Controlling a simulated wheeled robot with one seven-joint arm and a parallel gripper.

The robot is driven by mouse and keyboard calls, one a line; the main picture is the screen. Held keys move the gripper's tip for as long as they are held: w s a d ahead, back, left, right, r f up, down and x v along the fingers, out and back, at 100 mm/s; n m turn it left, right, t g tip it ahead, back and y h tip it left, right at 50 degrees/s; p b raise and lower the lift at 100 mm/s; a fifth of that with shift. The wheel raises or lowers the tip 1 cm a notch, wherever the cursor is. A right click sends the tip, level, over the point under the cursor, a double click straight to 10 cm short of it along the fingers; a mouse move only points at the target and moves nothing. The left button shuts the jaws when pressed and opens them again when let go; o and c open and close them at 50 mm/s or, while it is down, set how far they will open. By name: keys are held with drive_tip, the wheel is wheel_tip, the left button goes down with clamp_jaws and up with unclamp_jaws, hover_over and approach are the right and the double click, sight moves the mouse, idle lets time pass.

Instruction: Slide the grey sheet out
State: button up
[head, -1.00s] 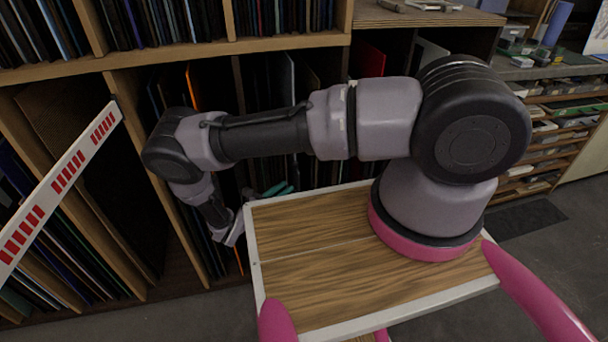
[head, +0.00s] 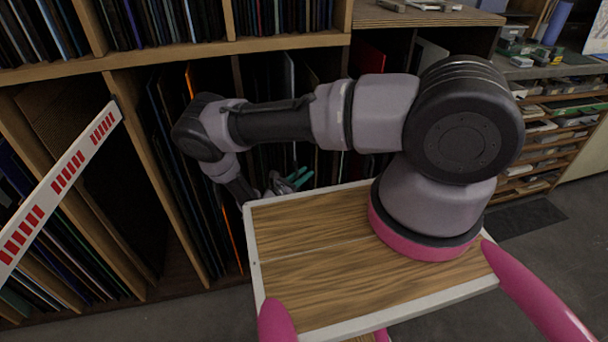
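Several sheets stand upright on edge in the lower shelf compartments. A pale grey sheet edge (head: 288,85) shows in the middle compartment, and a broader light grey sheet (head: 430,58) leans in the compartment to the right; I cannot tell which one the task means. My gripper (head: 298,179), with teal fingers, is low in front of the middle compartment, just past the far edge of my wooden deck. Its fingertips point right, toward the sheets' lower part. The fingers are small and partly dark, so their opening and any contact are unclear.
Wooden dividers (head: 157,170) separate the compartments. An orange sheet edge (head: 190,80) and a red sheet (head: 372,60) stand nearby. A white bar with red marks (head: 68,175) crosses the left side. Open floor (head: 560,260) lies to the right.

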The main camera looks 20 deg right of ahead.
clamp_jaws()
idle(1.4)
